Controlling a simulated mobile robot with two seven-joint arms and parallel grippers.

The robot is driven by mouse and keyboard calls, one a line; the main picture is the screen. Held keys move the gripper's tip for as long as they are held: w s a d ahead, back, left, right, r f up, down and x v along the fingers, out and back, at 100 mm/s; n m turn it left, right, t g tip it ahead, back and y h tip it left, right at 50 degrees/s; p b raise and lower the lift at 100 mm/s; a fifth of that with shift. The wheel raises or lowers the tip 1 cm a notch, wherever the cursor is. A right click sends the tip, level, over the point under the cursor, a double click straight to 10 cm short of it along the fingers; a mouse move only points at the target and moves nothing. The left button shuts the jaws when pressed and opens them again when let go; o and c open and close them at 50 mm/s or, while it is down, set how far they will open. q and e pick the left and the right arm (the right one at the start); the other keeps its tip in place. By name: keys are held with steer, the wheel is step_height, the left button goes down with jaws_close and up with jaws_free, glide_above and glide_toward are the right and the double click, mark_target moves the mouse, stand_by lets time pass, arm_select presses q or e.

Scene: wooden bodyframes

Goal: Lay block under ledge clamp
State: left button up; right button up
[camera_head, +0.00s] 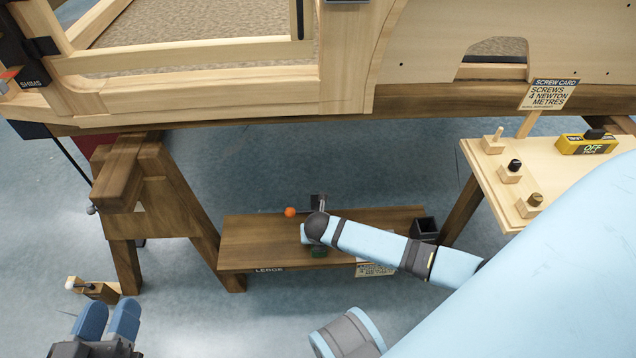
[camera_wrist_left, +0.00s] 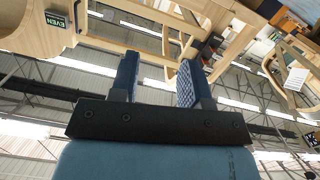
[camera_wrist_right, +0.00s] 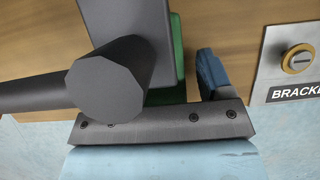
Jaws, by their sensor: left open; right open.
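The low wooden ledge (camera_head: 250,236), labelled LEDGE, stands under the bodyframe. A clamp (camera_head: 319,202) with an orange ball knob (camera_head: 290,212) is at its middle. A green piece (camera_head: 319,252) shows there below my right wrist; I cannot tell whether it is the block. In the right wrist view the green piece (camera_wrist_right: 178,60) lies behind a grey clamp part (camera_wrist_right: 112,80). My right gripper (camera_wrist_right: 178,82) is open close beside these, one blue finger visible and the other hidden. My left gripper (camera_head: 107,320) is open and empty at lower left; its fingers also show in the left wrist view (camera_wrist_left: 158,85).
A sawhorse (camera_head: 130,190) stands left of the ledge. A dark box (camera_head: 425,229) is at the ledge's right end. A side table (camera_head: 490,175) holds several pegs and a yellow OFF device (camera_head: 588,144). The bodyframe (camera_head: 200,90) overhangs the ledge.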

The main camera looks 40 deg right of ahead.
steer(key=p+v, duration=0.4)
steer(key=v, duration=0.6)
steer(key=shift+r+p, duration=0.2)
steer(key=shift+p, duration=0.2)
steer(key=shift+s+a+r, duration=0.15)
steer(key=shift+s+r, duration=0.1)
steer(key=shift+r, duration=0.25)
arm_select(q)
step_height(320, 180, up, 8)
steer(key=n+t, duration=0.1)
steer(key=t, duration=0.2)
steer(key=shift+s+a+f, duration=0.2)
steer(key=shift+s+a, duration=0.05)
